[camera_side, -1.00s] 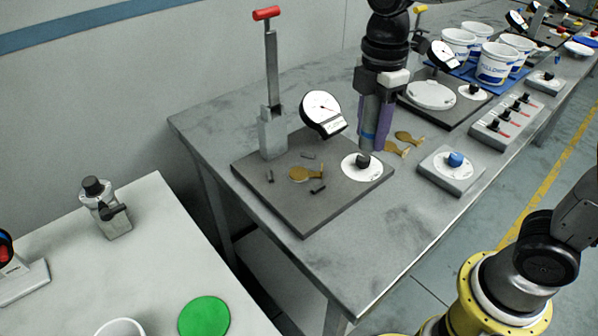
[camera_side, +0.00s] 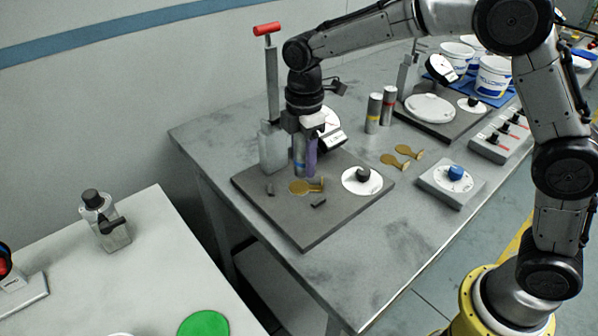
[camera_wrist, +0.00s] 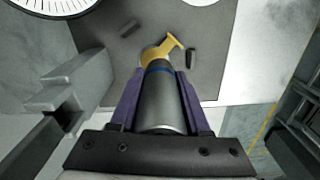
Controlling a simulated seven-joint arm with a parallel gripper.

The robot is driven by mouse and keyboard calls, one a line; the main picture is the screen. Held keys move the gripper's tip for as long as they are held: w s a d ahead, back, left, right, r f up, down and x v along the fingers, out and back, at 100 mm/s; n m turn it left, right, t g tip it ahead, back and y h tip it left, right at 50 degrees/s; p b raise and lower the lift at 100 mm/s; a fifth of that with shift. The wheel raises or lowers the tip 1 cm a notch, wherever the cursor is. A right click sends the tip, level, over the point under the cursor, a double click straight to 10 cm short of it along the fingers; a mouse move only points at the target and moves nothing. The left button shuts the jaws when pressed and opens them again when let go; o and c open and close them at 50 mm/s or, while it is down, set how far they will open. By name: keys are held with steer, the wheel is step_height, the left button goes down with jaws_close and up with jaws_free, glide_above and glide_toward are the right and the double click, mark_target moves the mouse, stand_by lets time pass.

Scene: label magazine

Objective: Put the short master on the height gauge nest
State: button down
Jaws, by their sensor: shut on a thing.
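My gripper (camera_side: 305,168) is shut on a grey cylindrical master with a blue band (camera_side: 299,165). In the wrist view the master (camera_wrist: 160,100) lies between the purple fingers, with its banded end away from the palm. In the side view it is upright over the height gauge's dark base plate (camera_side: 300,233). A brass round piece with a handle (camera_side: 299,188) lies on the plate just below the master, among small dark blocks (camera_side: 318,202). I cannot tell whether master and brass piece touch. The gauge's dial (camera_side: 331,137) is partly hidden by my gripper.
The gauge column with red handle (camera_side: 272,90) stands close left of my gripper. A white disc with black knob (camera_side: 362,181) is right. Yellow-banded (camera_side: 373,113) and red-banded (camera_side: 388,106) cylinders stand behind; two brass pieces (camera_side: 393,161) lie on the table.

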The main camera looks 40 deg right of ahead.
mark_target(299, 187)
steer(key=shift+w+a+f, duration=0.1)
steer(key=shift+w+f, duration=0.15)
steer(key=shift+w, duration=0.05)
steer(key=shift+w+f, duration=0.15)
steer(key=shift+f, duration=0.8)
steer(key=shift+w+f, duration=0.15)
steer(key=shift+f, duration=0.8)
steer(key=shift+f, duration=0.2)
steer(key=shift+c, duration=1.8)
jaws_free()
steer(key=shift+r, duration=0.1)
